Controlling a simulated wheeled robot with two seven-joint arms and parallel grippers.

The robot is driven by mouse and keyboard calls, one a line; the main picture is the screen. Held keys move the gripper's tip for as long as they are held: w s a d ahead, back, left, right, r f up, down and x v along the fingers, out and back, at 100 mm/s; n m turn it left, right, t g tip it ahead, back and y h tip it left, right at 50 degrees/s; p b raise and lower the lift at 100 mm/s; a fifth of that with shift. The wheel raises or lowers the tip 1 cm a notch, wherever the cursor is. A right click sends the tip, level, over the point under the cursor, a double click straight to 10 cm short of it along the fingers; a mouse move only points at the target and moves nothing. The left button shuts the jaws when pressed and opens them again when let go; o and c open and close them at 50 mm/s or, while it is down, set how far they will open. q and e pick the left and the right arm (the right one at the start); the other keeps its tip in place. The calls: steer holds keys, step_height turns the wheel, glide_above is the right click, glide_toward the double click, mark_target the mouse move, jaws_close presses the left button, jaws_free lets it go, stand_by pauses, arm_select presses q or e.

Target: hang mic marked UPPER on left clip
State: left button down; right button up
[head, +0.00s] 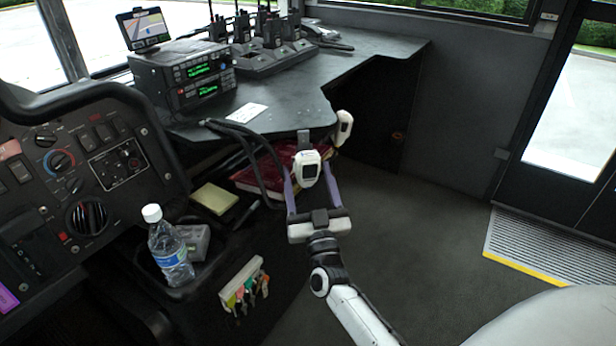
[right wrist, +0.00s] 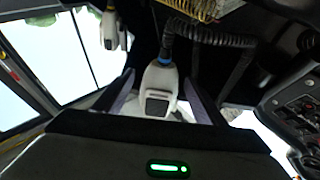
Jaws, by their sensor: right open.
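A white hand mic (head: 307,168) with a dark front panel is at the desk's front edge, just below a small grey clip-like piece (head: 304,139). My right gripper (head: 308,183) is open, with one purple finger on each side of this mic. In the right wrist view the mic (right wrist: 158,88) sits between the fingers, with a blue ring and a dark coiled cord (right wrist: 207,36) at its end. A second white mic (head: 344,127) hangs at the desk edge to the right and also shows in the right wrist view (right wrist: 110,30). No label is readable on either mic. My left gripper is out of view.
Two stacked radios (head: 190,78) and a charger rack (head: 265,60) stand on the desk (head: 380,48). Black cables and a red book (head: 258,172) lie below its edge. A bottle (head: 168,245) stands lower left. Floor to the right is clear.

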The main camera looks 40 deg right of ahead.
steer(key=shift+p+v, duration=0.35)
steer(key=shift+v, duration=0.8)
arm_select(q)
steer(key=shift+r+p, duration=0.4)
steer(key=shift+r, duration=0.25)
arm_select(e)
steer(key=v, duration=0.8)
steer(key=shift+a, duration=0.1)
